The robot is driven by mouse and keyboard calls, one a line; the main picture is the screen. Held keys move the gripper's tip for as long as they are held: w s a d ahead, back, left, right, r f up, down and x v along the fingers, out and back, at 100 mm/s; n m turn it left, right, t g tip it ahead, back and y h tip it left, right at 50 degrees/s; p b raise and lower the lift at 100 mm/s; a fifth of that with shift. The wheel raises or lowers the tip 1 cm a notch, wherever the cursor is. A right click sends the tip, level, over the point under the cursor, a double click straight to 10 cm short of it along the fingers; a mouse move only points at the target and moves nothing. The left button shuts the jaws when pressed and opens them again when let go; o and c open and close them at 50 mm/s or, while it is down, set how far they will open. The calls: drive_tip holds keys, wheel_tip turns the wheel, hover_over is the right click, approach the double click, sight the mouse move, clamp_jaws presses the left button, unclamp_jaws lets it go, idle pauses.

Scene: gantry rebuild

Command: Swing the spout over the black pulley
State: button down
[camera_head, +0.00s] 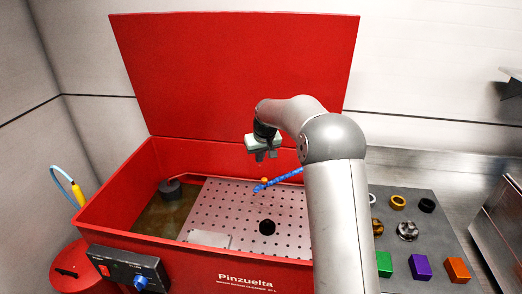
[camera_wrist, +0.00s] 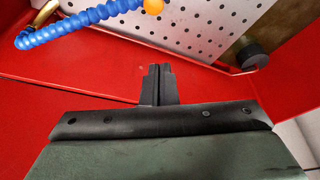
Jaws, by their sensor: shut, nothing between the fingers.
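The spout (camera_head: 282,180) is a blue segmented hose with an orange piece (camera_head: 265,180) near its left end. It reaches over the perforated plate from behind my arm, which hides its right part. The black pulley (camera_head: 267,227) sits on the plate, nearer the front than the spout's end. My gripper (camera_head: 267,156) points down, shut and empty, above and behind the spout's visible end. In the wrist view, the shut fingers (camera_wrist: 160,70) are apart from the hose (camera_wrist: 75,22), which curves across the top left. The pulley is out of that view.
The red basin (camera_head: 110,200) has its lid (camera_head: 240,70) raised behind. A dark cylinder (camera_head: 170,187) stands in the liquid on the left. A grey mat (camera_head: 405,255) at right holds rings and coloured blocks. My arm covers the basin's right side.

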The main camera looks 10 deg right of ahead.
drive_tip(key=shift+s+d+f+p, duration=0.1)
drive_tip(key=shift+s+f+p, duration=0.25)
drive_tip(key=shift+f, duration=0.5)
drive_tip(key=shift+s+d+f+p, duration=0.1)
drive_tip(key=shift+s+f+p, duration=0.15)
drive_tip(key=shift+s+f, duration=0.4)
drive_tip(key=shift+s+f+p, duration=0.2)
drive_tip(key=shift+f+p, duration=0.1)
drive_tip(key=shift+f, duration=0.7)
